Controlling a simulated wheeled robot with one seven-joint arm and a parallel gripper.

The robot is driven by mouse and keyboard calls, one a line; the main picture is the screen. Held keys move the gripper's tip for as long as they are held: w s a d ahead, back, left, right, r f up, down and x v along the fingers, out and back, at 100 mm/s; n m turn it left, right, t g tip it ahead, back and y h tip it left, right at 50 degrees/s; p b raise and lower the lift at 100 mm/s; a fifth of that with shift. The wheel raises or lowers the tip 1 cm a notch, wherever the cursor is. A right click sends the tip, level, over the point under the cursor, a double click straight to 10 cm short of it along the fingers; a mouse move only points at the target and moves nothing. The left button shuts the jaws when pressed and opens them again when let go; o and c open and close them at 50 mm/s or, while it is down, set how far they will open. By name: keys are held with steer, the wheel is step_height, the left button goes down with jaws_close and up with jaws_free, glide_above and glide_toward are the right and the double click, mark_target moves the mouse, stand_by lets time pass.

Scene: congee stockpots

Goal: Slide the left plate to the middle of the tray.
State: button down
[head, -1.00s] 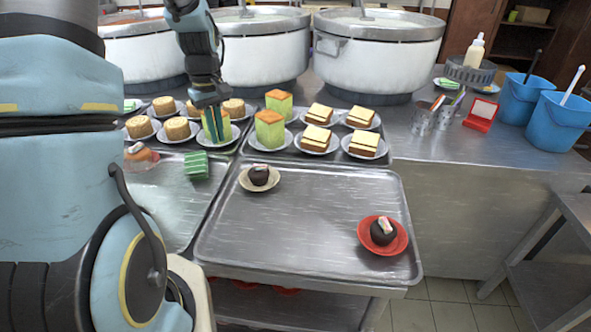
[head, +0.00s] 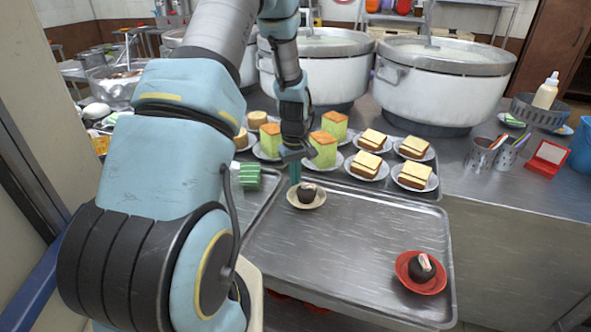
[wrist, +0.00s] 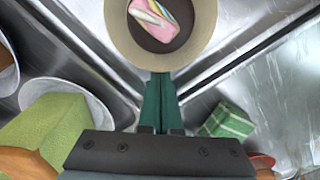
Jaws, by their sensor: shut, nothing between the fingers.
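The left plate (head: 320,201) is cream, with a dark round cake (head: 306,190) on it. It sits near the far left corner of the metal tray (head: 345,245). A red plate (head: 421,288) with a similar dark cake is at the tray's near right. My gripper (head: 295,181) points down, its green fingers shut and empty, just behind the left plate. In the wrist view the fingertips (wrist: 160,82) meet the rim of the left plate (wrist: 121,40) in the picture; I cannot tell if they touch.
Green cakes (head: 322,152) and sandwich slices (head: 414,176) on white plates stand close behind the tray. A green striped box (head: 249,176) lies on another tray to the left. Large pots (head: 440,85) stand at the back. The tray's middle is clear.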

mark_target(315, 216)
steer(key=shift+f, duration=0.1)
steer(key=shift+s, duration=0.2)
steer(key=s+d, duration=0.1)
steer(key=s, duration=0.2)
steer(key=s+d+b, duration=0.1)
steer(key=s, duration=0.3)
steer(key=s+d, duration=0.2)
steer(key=s, duration=0.2)
steer(key=shift+s+b, duration=0.15)
steer(key=shift+b, duration=0.15)
